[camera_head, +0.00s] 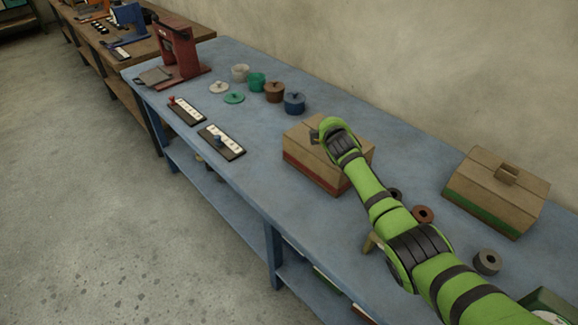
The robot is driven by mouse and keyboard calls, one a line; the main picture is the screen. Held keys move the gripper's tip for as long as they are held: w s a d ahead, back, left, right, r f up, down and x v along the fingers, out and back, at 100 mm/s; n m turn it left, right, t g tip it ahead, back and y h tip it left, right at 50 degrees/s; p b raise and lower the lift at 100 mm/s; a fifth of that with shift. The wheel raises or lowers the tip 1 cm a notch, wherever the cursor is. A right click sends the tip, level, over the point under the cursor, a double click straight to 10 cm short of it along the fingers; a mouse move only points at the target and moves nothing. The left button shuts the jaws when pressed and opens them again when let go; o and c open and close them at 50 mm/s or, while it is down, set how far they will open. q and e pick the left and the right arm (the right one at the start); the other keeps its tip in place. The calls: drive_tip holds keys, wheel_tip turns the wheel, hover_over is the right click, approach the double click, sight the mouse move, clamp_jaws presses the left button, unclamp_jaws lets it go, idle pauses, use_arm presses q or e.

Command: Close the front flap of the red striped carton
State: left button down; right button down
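The red striped carton (307,170) stands on the blue table, a tan box with a red band along its lower side. My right arm comes in from the lower right and reaches over the carton. My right gripper (315,136) is at the carton's top, near its far left part. The gripper is small and mostly hidden by my wrist, so its opening and any touch cannot be told. My arm also covers part of the carton's top and right side, so the front flap's position is unclear. My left gripper is not in view.
A green striped carton (497,195) stands at the right. A grey ring (487,262) and a reddish ring (423,214) lie near my arm. Several small pots, including a blue one (294,103), two label boards and a red machine (179,55) are farther left. The table's front left is clear.

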drive_tip(key=shift+w+d+f, duration=0.1)
drive_tip(key=shift+d+f, duration=0.1)
idle(0.5)
drive_tip(key=shift+r, duration=0.1)
